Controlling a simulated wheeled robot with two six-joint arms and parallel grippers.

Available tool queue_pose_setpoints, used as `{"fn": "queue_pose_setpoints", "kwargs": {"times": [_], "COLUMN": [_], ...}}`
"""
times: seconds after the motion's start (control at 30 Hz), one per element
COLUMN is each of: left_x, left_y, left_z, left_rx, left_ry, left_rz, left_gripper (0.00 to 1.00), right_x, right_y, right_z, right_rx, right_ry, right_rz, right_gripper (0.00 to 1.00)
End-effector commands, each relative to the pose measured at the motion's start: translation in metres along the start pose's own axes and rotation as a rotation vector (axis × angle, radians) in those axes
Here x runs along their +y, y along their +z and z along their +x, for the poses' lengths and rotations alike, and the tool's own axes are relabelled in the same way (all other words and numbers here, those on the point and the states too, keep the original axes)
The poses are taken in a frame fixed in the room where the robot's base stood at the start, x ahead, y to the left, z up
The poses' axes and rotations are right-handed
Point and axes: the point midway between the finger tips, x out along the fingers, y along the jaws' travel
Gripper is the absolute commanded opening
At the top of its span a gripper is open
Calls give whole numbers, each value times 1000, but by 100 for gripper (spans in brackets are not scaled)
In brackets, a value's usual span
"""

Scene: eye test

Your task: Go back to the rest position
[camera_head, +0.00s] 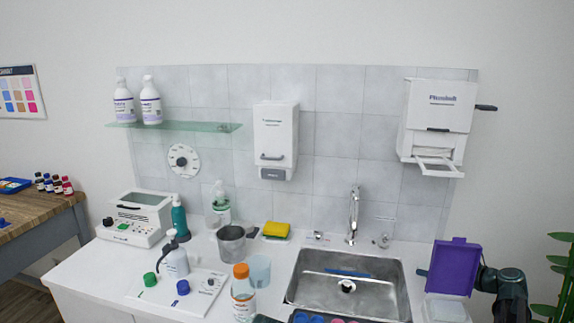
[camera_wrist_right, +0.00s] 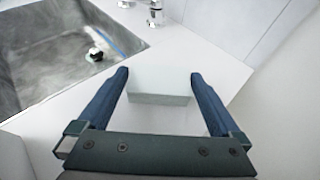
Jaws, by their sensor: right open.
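My right gripper (camera_head: 450,274) is at the right end of the counter, right of the sink. In the wrist view my right gripper (camera_wrist_right: 160,76) is open, its two blue fingers apart. A pale box-like thing (camera_wrist_right: 160,85) shows between and beyond the fingers. I cannot tell whether the fingers touch either. My left gripper is not in view.
The sink (camera_head: 345,285) with its tap (camera_head: 353,215) is left of the right gripper. An orange-capped bottle (camera_head: 243,296), a grey beaker (camera_head: 231,245) and a yellow sponge (camera_head: 276,229) stand left of it. A white dispenser (camera_head: 437,125) hangs above; a plant (camera_head: 562,275) is far right.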

Motion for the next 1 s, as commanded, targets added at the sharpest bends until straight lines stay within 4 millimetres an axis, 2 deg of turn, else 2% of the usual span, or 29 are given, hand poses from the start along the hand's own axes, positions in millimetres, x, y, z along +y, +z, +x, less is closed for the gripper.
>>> {"fn": "queue_pose_setpoints", "kwargs": {"times": [0.1,0.2,0.67,0.87,1.0], "left_x": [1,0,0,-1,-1], "left_y": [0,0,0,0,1], "left_z": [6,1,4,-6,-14], "left_rx": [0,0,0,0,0], "left_ry": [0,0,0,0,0], "left_rz": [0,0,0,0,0], "left_gripper": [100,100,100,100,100], "right_x": [0,0,0,0,0], "right_y": [-4,0,-3,2,3], "right_z": [5,2,3,-12,-32], "right_rx": [0,0,0,0,0], "right_ry": [-1,-1,0,-1,-2], "right_rz": [0,0,0,1,1], "right_gripper": [100,100,100,100,100]}}
